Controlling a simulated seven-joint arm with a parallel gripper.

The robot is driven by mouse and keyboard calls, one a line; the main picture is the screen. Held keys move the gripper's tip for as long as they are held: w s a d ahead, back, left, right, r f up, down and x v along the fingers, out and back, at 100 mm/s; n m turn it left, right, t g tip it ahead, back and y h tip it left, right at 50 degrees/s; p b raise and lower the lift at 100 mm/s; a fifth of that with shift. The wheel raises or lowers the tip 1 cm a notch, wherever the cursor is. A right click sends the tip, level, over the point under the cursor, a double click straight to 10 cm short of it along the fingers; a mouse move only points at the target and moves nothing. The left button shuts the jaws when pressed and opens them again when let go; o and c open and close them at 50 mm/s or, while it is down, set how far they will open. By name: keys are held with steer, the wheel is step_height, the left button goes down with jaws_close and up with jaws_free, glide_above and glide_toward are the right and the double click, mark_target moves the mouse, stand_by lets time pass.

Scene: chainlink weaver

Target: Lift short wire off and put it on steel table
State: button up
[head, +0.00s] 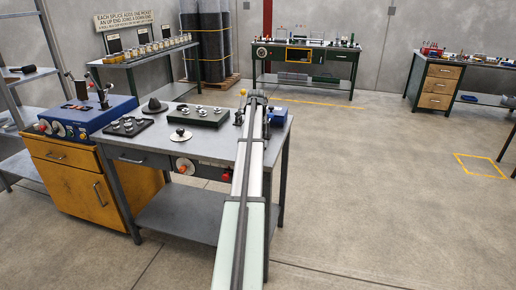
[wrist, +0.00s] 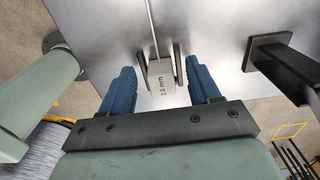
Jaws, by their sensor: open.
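In the wrist view, a thin straight grey wire (wrist: 152,22) runs from the top edge down to a grey block (wrist: 162,80) marked "2.0 mm". The block sits between two dark upright plates. My gripper (wrist: 158,70) is open, with one blue finger on each side of the block and plates, and gaps show between. Nothing is held. The steel table (wrist: 100,22) lies beneath as a bare grey surface. In the head view, the steel table (head: 215,150) stands ahead, and my arm reaches over its right part. My gripper and the wire cannot be made out there.
A dark bracket (wrist: 280,65) stands right of my gripper in the wrist view. A blue machine (head: 88,115) stands at left.

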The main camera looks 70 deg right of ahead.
steer(key=shift+f, duration=0.15)
steer(key=c, duration=1.1)
steer(key=shift+c, duration=0.2)
